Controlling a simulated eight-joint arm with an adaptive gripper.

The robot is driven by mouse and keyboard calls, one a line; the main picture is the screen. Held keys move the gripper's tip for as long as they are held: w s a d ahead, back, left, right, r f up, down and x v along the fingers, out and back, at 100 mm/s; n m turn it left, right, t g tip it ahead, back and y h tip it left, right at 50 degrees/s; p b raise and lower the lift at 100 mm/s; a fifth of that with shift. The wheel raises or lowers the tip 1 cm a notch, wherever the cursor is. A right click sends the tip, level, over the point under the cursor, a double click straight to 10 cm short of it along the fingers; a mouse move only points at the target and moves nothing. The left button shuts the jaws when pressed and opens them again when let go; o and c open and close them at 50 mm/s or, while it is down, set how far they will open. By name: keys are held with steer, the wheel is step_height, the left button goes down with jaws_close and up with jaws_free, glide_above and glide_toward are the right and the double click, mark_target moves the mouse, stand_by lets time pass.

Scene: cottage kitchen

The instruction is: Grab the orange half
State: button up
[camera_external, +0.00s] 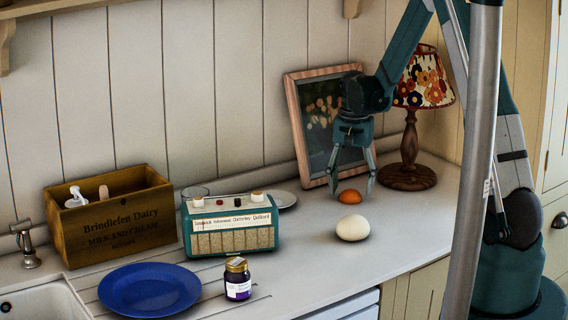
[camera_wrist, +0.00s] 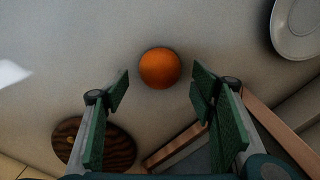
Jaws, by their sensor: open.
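The orange half (camera_external: 349,197) is a small round orange piece on the white counter, behind a white egg in the external view. In the wrist view the orange half (camera_wrist: 160,68) lies just beyond the fingertips, centred between them. My gripper (camera_external: 351,188) points down above and around it, its fingers spread to either side. In the wrist view my gripper (camera_wrist: 159,88) is open and empty, with green pads. I cannot tell whether the fingers touch the counter.
The egg (camera_external: 353,228) stands close in front of the orange half. A framed picture (camera_external: 296,115) leans behind, and a lamp (camera_external: 407,178) stands to the right. A radio (camera_external: 231,224), a jar (camera_external: 238,280), a blue plate (camera_external: 149,290) and a wooden crate (camera_external: 108,216) are to the left.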

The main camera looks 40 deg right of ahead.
steer(key=shift+f, duration=0.65)
steer(key=c, duration=0.7)
